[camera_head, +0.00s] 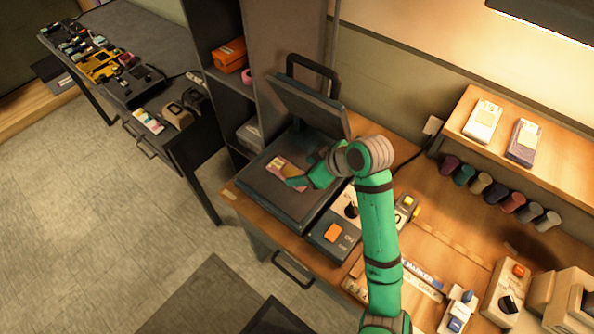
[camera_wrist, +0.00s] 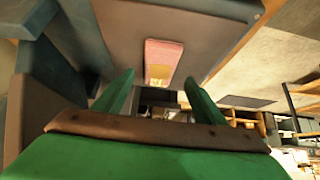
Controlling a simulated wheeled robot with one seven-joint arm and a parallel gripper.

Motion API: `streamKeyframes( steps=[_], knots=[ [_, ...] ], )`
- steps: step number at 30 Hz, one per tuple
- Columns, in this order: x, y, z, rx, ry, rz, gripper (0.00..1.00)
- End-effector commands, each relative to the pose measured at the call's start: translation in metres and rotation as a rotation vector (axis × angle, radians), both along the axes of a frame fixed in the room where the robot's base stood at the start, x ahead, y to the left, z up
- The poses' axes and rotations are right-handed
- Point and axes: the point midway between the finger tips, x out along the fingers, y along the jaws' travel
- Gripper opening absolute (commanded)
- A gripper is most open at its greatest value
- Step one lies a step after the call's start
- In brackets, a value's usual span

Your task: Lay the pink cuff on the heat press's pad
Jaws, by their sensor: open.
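The heat press stands on the wooden bench with its dark upper plate (camera_head: 308,100) raised. Its flat dark pad (camera_head: 262,196) lies below. The pink cuff (camera_head: 281,166), a flat pink strip with a yellowish part, lies on the pad toward its back half. The wrist view shows the cuff (camera_wrist: 163,58) against the dark pad (camera_wrist: 112,25). My gripper (camera_head: 297,180) is just beside the cuff in the head view. In the wrist view my gripper (camera_wrist: 159,78) is open, its green fingers apart, with the cuff beyond the fingertips. Nothing shows between the fingers.
The press's control box (camera_head: 332,236) with an orange button sits at the pad's right. A dark side table (camera_head: 125,85) holds small items at the left. The floor between is open.

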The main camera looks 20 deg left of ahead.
Motion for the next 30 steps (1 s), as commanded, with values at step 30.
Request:
streamKeyframes(
  steps=[30],
  knots=[
    [-0.015,-0.042,0.055,0.0,0.0,-0.001,0.65]
  ],
)
